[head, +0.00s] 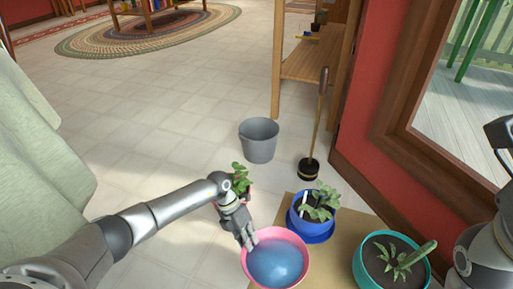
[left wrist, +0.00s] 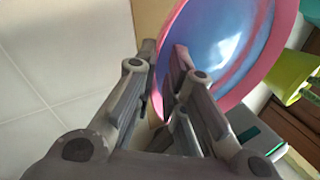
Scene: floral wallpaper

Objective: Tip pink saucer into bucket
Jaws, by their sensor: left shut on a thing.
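The pink saucer (head: 305,262) is at the bottom centre of the head view, with blue water (head: 275,264) in it. Its pink rim also shows in the left wrist view (left wrist: 258,88), top right. My left gripper (head: 251,242) is shut on the saucer's left rim; its two fingers (left wrist: 164,58) straddle the rim in the left wrist view. The grey bucket (head: 259,148) stands upright on the tiled floor, beyond the saucer. My right gripper is not in view; only part of my right arm shows at the right edge.
A plant in a blue pot (head: 314,212) is right of the saucer, a cactus in a teal pot (head: 391,264) farther right. A small potted plant (head: 240,180) stands near my left wrist. A plunger (head: 315,130) stands right of the bucket. Floor left of the bucket is clear.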

